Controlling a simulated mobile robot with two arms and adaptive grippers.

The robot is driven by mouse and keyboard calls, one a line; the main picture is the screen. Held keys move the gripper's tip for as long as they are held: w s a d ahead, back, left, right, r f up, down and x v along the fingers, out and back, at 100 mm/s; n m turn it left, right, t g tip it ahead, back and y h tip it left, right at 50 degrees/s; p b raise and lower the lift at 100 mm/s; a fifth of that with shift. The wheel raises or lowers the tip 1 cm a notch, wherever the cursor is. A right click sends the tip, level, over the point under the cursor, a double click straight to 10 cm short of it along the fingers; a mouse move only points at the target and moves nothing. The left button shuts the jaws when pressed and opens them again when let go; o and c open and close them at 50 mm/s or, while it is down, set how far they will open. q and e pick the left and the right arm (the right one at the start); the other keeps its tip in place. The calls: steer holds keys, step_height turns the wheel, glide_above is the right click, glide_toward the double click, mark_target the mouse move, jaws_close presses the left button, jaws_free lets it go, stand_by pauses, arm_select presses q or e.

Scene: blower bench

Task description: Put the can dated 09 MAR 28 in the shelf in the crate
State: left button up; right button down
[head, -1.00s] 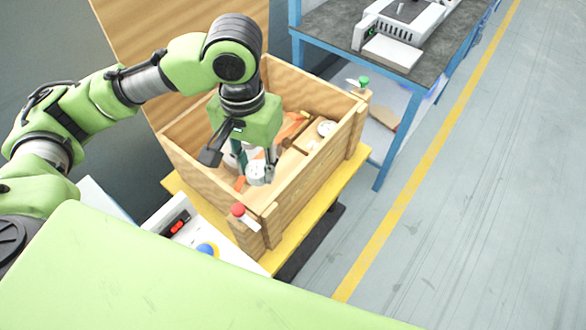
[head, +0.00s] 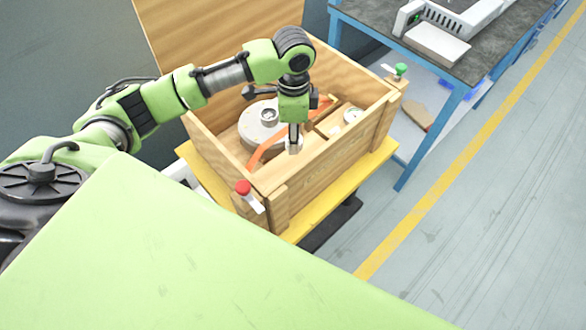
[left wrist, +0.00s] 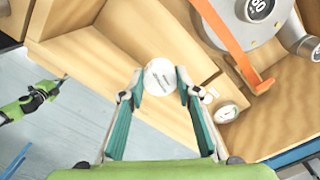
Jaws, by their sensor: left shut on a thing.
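My left gripper (head: 294,150) is inside the open wooden crate (head: 335,162), pointing down over the wooden ledge along the near right wall. It is shut on a can with a pale round top (left wrist: 160,77), seen between the fingertips in the left wrist view. The dark print on the top is too small to read. I cannot tell whether the can touches the ledge (head: 324,127). In the left wrist view, green and black parts that look like my right arm and gripper (left wrist: 58,83) show at the left; its fingers are unclear.
A round grey blower (head: 257,132) with an orange strap (head: 262,150) lies in the crate. A white-faced round dial (head: 352,116) sits further along the ledge. Red (head: 243,187) and green (head: 401,69) knobs mark the crate corners. A blue-framed bench (head: 352,28) stands behind; floor at right is clear.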

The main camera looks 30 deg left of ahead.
arm_select(q)
steer(key=shift+a+f, duration=0.1)
steer(key=shift+f, duration=0.3)
steer(key=shift+m, duration=0.3)
step_height(320, 180, down, 10)
steer(key=shift+w+r, duration=0.1)
steer(key=o, duration=1.1)
steer(key=shift+f, duration=0.2)
steer(key=shift+r, duration=0.1)
step_height(320, 180, up, 12)
steer(key=shift+r, duration=0.1)
